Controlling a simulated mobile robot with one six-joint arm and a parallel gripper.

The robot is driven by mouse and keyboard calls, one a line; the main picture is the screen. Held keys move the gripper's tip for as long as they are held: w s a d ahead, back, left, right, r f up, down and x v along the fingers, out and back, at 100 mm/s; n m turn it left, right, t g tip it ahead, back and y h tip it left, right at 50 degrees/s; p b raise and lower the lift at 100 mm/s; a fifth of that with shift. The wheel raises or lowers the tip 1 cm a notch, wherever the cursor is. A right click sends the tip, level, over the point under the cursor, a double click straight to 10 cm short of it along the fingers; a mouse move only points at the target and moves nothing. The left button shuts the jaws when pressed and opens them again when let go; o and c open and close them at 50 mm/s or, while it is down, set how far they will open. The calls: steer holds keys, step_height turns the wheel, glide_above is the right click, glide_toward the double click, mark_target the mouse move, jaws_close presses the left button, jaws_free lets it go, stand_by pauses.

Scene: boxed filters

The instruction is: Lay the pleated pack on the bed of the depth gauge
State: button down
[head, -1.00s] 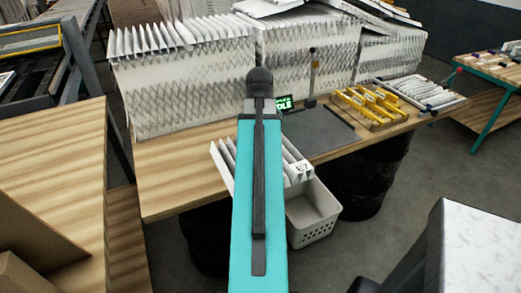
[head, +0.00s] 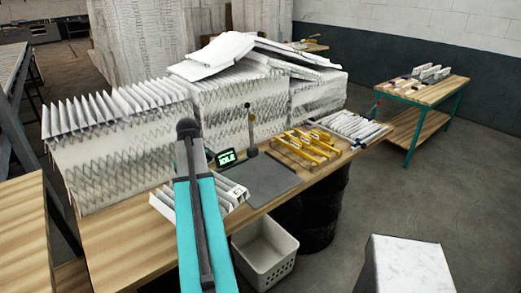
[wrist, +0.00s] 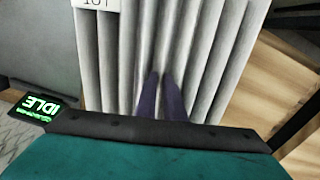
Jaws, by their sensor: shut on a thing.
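A white pleated pack (head: 234,194) with a small label at one end is held by my gripper, left of the depth gauge in the head view. In the wrist view the pack (wrist: 200,45) fills the upper middle. My gripper's two dark fingers (wrist: 160,78) are shut on its pleats. My teal arm hides the pack's middle and the fingers in the head view. The depth gauge has a flat dark grey bed (head: 265,183), an upright post (head: 251,130) and a display (head: 226,157) reading IDLE. The bed looks bare.
Large stacks of pleated filters (head: 120,155) stand along the table's back. Yellow tools on a wooden tray (head: 290,158) and a tray of white pleated pieces (head: 383,133) lie right of the bed. A white basket (head: 265,262) stands below the table's front edge.

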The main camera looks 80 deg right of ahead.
steer(key=shift+n, duration=0.5)
steer(key=w+d+p, duration=0.2)
steer(key=w, duration=0.1)
steer(key=shift+d+r, duration=0.15)
steer(key=shift+d, duration=0.25)
steer(key=shift+w+d+p, duration=0.25)
steer(key=shift+w+p, duration=0.05)
steer(key=shift+p, duration=0.05)
steer(key=shift+f, duration=0.25)
